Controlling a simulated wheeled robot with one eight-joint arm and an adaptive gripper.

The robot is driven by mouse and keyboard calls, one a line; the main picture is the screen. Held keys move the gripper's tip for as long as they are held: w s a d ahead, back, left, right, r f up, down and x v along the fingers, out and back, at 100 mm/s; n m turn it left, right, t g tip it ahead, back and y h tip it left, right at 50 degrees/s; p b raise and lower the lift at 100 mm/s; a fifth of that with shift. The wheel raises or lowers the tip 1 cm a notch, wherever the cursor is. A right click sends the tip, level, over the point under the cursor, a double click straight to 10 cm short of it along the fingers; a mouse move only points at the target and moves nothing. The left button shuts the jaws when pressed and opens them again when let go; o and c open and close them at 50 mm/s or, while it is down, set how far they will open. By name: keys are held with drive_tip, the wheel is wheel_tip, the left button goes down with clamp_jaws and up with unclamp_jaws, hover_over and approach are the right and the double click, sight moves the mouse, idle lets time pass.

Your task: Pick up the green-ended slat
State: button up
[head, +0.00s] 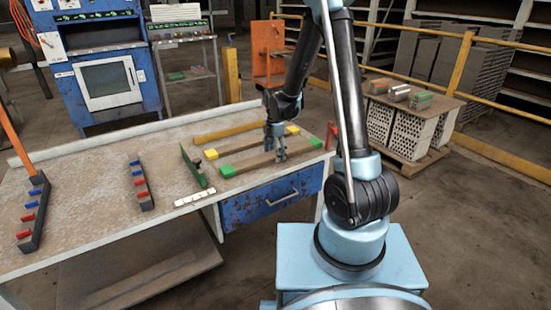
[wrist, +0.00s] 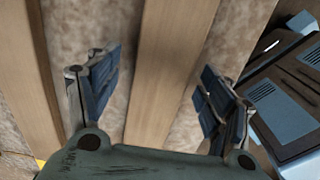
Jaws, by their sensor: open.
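The green-ended slat (head: 250,164) lies flat near the front right of the workbench, a long brown bar with a bright green block at each end. My gripper (head: 279,152) is low over it, right of its middle, fingers pointing down. In the wrist view my gripper (wrist: 163,78) is open, with one finger on each side of a plain wooden slat (wrist: 170,60). A gap shows between each finger and the wood. The green ends are outside the wrist view. A yellow-ended slat (head: 240,146) lies just behind, partly hidden by my gripper.
Another wooden slat (wrist: 32,70) lies left of the fingers in the wrist view. A yellowish bar (head: 228,132) lies farther back. Dark racks (head: 140,185) with red and blue blocks are farther left.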

drive_tip(key=shift+c, duration=0.3)
drive_tip(key=c, duration=1.3)
drive_tip(key=shift+c, duration=0.2)
